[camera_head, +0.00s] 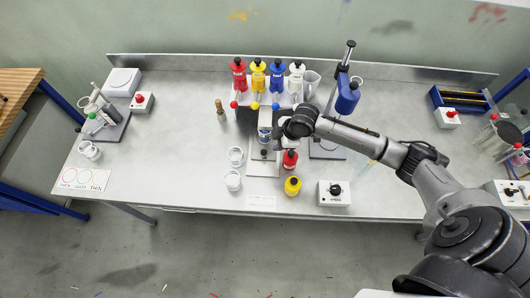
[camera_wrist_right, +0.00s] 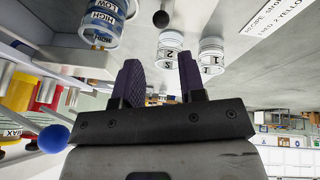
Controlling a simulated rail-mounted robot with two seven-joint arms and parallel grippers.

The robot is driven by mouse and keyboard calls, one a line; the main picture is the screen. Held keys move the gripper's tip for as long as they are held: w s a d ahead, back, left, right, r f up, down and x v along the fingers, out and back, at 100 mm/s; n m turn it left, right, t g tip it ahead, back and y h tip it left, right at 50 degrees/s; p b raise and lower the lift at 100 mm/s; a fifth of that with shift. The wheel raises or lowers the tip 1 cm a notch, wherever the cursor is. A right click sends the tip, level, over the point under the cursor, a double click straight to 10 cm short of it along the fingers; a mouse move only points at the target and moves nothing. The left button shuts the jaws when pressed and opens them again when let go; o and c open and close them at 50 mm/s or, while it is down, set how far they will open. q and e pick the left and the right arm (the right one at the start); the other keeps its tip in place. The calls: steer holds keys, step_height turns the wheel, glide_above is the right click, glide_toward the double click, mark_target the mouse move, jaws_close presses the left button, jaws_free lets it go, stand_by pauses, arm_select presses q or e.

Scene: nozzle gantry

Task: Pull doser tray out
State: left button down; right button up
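The doser tray is a pale plate (camera_head: 263,168) below the row of dosers in the head view. A clear cup with level marks (camera_head: 265,134) stands over its rear part; this cup also shows at the upper left of the right wrist view (camera_wrist_right: 104,20). A dark round knob (camera_head: 264,153) is in front of the cup; it also shows in the wrist view (camera_wrist_right: 160,18), beyond my fingertips and apart from them. My right gripper (camera_wrist_right: 158,62) is open and empty, just right of the cup in the head view; the wrist hides its fingers there. My left gripper is out of view.
Red (camera_head: 238,75), yellow (camera_head: 258,75), blue (camera_head: 277,75) and white (camera_head: 296,75) dosers stand behind. Two cups (camera_head: 236,156) (camera_head: 232,180) stand left of the tray. Red (camera_head: 290,160) and yellow (camera_head: 293,186) bottles stand to its right, near the control box (camera_head: 334,193).

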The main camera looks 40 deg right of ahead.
mark_target(265, 152)
steer(key=x, duration=1.1)
steer(key=shift+a+b, duration=0.1)
steer(key=shift+b, duration=0.3)
steer(key=shift+c, duration=0.3)
jaws_close()
